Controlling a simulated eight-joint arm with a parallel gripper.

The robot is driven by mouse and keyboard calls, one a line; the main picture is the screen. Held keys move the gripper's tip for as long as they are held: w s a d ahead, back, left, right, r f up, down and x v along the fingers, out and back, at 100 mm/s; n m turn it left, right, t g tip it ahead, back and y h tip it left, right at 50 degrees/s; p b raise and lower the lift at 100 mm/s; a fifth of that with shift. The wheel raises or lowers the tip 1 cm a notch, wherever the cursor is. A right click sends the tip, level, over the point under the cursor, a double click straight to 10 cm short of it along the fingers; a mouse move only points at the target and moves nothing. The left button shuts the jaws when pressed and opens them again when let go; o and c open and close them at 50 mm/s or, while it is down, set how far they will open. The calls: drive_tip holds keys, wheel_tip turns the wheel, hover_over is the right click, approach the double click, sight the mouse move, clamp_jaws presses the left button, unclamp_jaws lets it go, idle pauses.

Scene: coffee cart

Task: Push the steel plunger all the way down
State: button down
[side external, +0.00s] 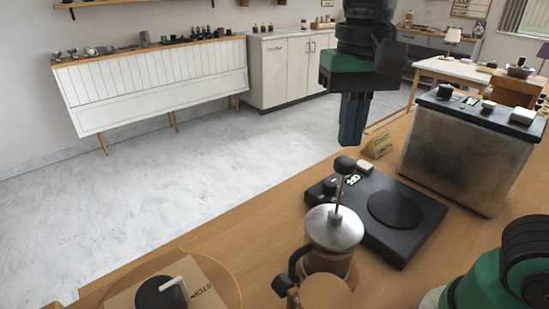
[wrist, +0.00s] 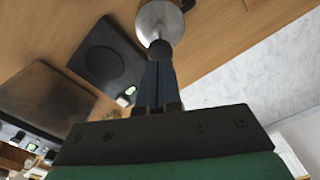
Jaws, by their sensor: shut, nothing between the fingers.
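The French press stands at the front of the wooden counter, with a domed steel lid (side external: 334,230) and a black handle (side external: 298,262). Its steel plunger rod (side external: 339,192) rises well above the lid and ends in a black knob (side external: 344,165). My gripper (side external: 352,142) is shut and empty, pointing down, its tips a little above the knob in the side view. In the wrist view the shut fingers (wrist: 158,66) overlap the knob (wrist: 161,48), with the lid (wrist: 160,18) beyond. I cannot tell whether they touch.
A black scale (side external: 385,212) lies beside the press, with a small wooden sign (side external: 378,145) behind it. A large steel machine (side external: 462,150) stands at the right. A wooden-topped item (side external: 325,291) stands in front of the press. A round board with a box (side external: 175,285) is at the lower left.

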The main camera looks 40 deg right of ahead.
drive_tip(key=shift+f, duration=4.45)
drive_tip(key=shift+r, duration=4.05)
drive_tip(key=w+d+f+n+t, duration=0.2)
drive_tip(key=f+n+t, duration=0.1)
drive_tip(key=f, duration=0.2)
drive_tip(key=w+d+f+n+t, duration=0.2)
drive_tip(key=f+t, duration=0.2)
drive_tip(key=f, duration=0.1)
drive_tip(key=shift+w+d+f+n, duration=0.15)
drive_tip(key=shift+d+f+n, duration=0.15)
drive_tip(key=shift+d+n, duration=0.1)
